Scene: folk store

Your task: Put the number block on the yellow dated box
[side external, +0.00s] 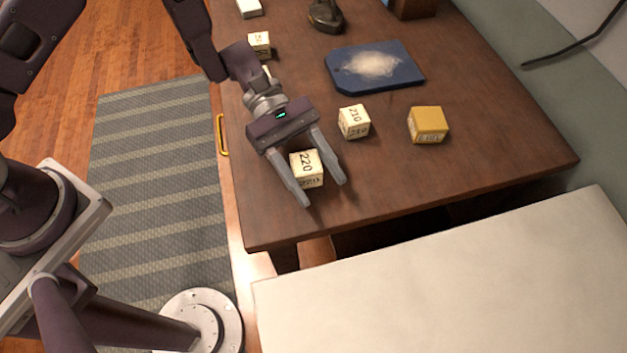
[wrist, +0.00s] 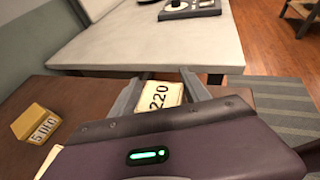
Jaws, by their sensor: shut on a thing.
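A cream number block (side external: 306,168) marked 220 is between the two fingers of my gripper (side external: 318,190), near the front edge of the brown table. My gripper is shut on it. In the wrist view the 220 face of the block (wrist: 165,96) shows between the fingers. I cannot tell if the block is lifted off the table. The yellow dated box (side external: 428,122) stands on the table to the right of my gripper, its top bare. It also shows at the left of the wrist view (wrist: 36,122).
Another cream block (side external: 354,122) marked 210 stands between my gripper and the yellow box. A blue board (side external: 400,82) with white powder lies behind them. More small blocks (side external: 259,45) are at the back left. A white surface (side external: 450,285) lies in front of the table.

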